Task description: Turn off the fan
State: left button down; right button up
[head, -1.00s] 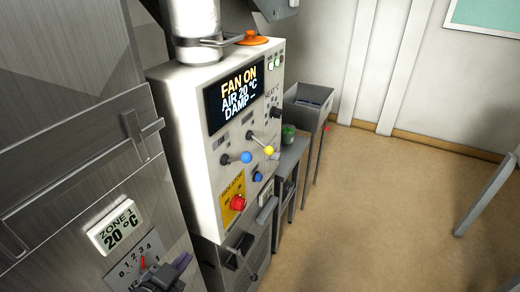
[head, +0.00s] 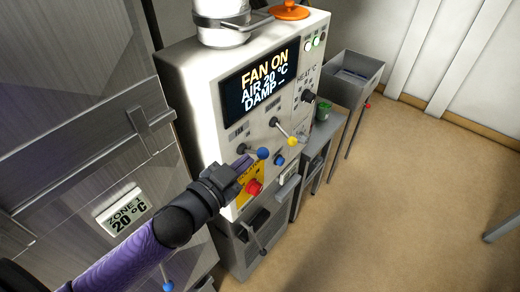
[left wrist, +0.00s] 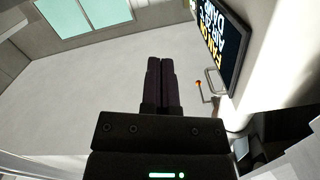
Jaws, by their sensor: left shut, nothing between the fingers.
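The control box (head: 190,85) has a display (head: 262,77) reading "FAN ON, AIR 20 °C, DAMP –". Below it are a lever with a blue ball (head: 262,153), beneath a small label that seems to read "FAN", and a lever with a yellow ball (head: 291,141). My left gripper (head: 243,163) is shut and empty, its tips just left of the blue ball; I cannot tell whether they touch. It hides part of the yellow plate around the red button (head: 254,188). In the left wrist view the closed fingers (left wrist: 160,65) point past the display (left wrist: 224,40). My right gripper is out of view.
A blue knob (head: 280,160) and a black heat knob (head: 308,97) are close by on the panel. A grey bin (head: 352,78) stands beyond. The floor to the right is mostly clear.

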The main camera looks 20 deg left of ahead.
pick_arm(q)
send_over(258, 154)
jog(key=s+d, duration=0.2)
jog(key=s, duration=0.1)
jog(key=shift+w+a+f, duration=0.15)
jog(key=shift+w+f, duration=0.1)
jog(key=shift+f, duration=0.45)
jog(key=shift+w+a+f, duration=0.2)
jog(key=shift+f, duration=0.45)
jog(key=shift+w+a+f, duration=0.15)
jog(key=shift+w+f, duration=0.1)
jog(key=shift+f, duration=0.45)
jog(key=shift+a, duration=0.15)
